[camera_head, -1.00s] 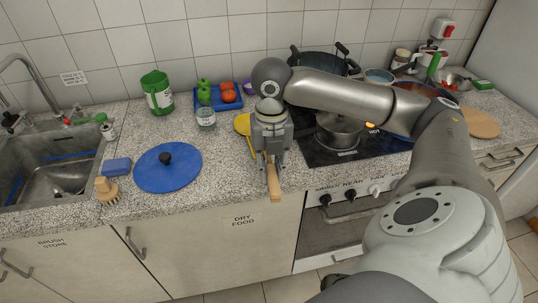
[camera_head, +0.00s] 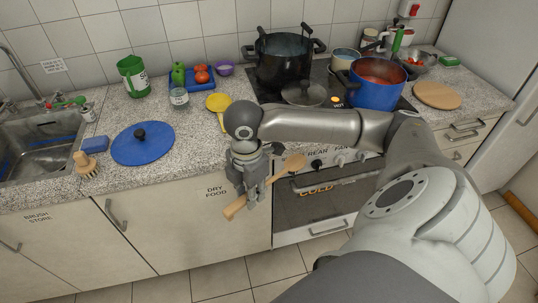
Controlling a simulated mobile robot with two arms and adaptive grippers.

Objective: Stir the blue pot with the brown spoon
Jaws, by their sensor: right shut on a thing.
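The blue pot (camera_head: 377,91) stands uncovered on the right part of the stove, with red-orange contents showing inside. The brown wooden spoon (camera_head: 291,164) is in my right gripper (camera_head: 247,199), which is shut on its handle. The gripper points down in front of the counter edge. The spoon is tilted, its bowl end up to the right and its handle end (camera_head: 234,208) down to the left. It is in the air in front of the oven and cabinet, well apart from the pot. My left gripper is not in view.
A large black pot (camera_head: 283,61) and a grey lid or pan (camera_head: 304,93) are on the stove left of the blue pot. A blue lid (camera_head: 142,146), yellow spoon (camera_head: 219,107) and glass jar (camera_head: 179,98) lie or stand on the counter. A round board (camera_head: 437,95) is at right.

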